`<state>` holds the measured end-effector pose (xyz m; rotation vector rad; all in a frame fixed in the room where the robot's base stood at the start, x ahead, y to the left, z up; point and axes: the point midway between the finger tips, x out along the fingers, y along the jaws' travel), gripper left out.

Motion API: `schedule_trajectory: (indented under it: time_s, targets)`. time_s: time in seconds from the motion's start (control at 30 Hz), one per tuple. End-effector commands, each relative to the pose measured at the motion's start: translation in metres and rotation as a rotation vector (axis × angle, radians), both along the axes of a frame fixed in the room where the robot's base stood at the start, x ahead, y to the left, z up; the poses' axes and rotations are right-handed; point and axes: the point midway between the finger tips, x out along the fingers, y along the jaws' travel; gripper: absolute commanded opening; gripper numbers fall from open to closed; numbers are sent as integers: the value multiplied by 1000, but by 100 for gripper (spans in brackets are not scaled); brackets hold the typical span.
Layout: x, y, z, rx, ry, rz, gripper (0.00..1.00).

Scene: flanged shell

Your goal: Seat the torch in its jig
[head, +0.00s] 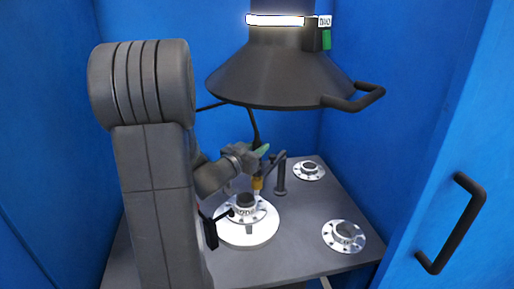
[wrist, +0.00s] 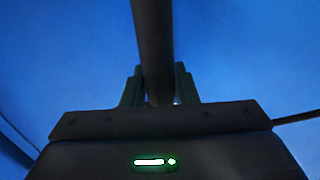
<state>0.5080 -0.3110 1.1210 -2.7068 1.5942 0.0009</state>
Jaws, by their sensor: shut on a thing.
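My gripper (head: 262,151) is at the end of my arm, above the back of the table in the head view. Its green fingers are shut on the torch, whose dark round body (wrist: 153,45) stands between the fingers (wrist: 159,88) in the wrist view. In the head view the torch's orange-brass end (head: 257,184) points down, close behind the flanged part on the white disc. A dark upright post (head: 281,176) stands just right of the torch. I cannot tell whether this post is the jig, or whether the torch touches it.
A white round disc (head: 247,235) carries a flanged part with a dark centre (head: 245,205). Two more flanged parts lie on the grey table, at the back right (head: 309,170) and front right (head: 344,236). A dark hood (head: 280,75) with a handle hangs above. Blue walls surround the table.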

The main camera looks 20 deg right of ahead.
Motion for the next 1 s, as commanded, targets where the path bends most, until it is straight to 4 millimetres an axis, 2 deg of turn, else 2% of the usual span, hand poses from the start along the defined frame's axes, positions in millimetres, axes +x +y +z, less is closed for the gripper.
schedule_trajectory:
  time_s: [0.6,0.63,0.73,1.0]
  targets:
    - [0,0,-16,-1,0,0,0]
    - [0,0,-15,0,-1,0,32]
    - [0,0,-14,0,-1,0,52]
    - [0,0,-15,1,0,0,52]
